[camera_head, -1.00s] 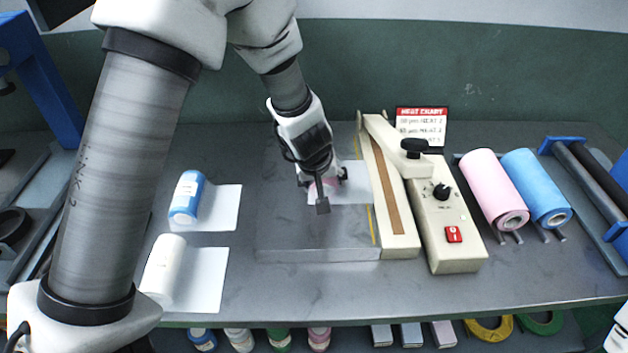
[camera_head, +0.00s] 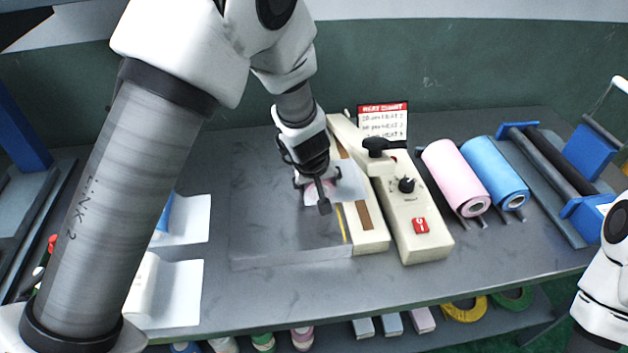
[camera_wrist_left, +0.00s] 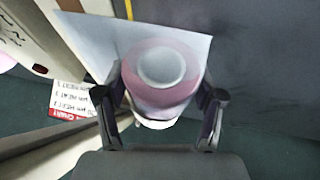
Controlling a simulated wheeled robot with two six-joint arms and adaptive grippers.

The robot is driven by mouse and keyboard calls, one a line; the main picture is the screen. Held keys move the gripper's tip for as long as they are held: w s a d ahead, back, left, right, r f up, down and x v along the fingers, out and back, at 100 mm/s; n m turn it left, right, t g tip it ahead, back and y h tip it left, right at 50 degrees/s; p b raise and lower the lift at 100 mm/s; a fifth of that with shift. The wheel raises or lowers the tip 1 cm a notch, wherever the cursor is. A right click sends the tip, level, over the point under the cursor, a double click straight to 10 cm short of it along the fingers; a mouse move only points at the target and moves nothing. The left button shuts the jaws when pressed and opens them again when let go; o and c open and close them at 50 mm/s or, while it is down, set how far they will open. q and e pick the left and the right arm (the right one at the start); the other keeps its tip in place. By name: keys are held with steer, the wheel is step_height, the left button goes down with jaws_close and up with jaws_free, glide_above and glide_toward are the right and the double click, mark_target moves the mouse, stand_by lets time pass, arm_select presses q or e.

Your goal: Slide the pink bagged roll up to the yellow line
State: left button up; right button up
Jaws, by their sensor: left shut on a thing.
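The pink bagged roll (camera_wrist_left: 160,85) is between the two fingers of my left gripper (camera_wrist_left: 163,108), seen end-on in the left wrist view. In the head view my left gripper (camera_head: 318,190) mostly hides it, and only a bit of pink shows. Its pale bag film (camera_head: 350,184) reaches right, over the edge of the cream heat sealer (camera_head: 372,238). The yellow line (camera_head: 342,222) runs along the grey plate beside the sealer; the film covers part of it. The roll is just left of the line; I cannot tell whether they touch. My right gripper is out of view.
A pink film roll (camera_head: 457,178) and a blue one (camera_head: 496,172) lie right of the sealer. A heat chart (camera_head: 384,122) stands behind it. Two other bagged rolls lie at left, partly behind my arm. The grey plate's front (camera_head: 285,240) is clear.

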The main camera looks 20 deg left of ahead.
arm_select(q)
steer(key=shift+w+a+r+p, duration=0.1)
steer(key=shift+a+p, duration=0.05)
steer(key=shift+p, duration=0.2)
steer(key=shift+w, duration=0.1)
steer(key=o, duration=1.5)
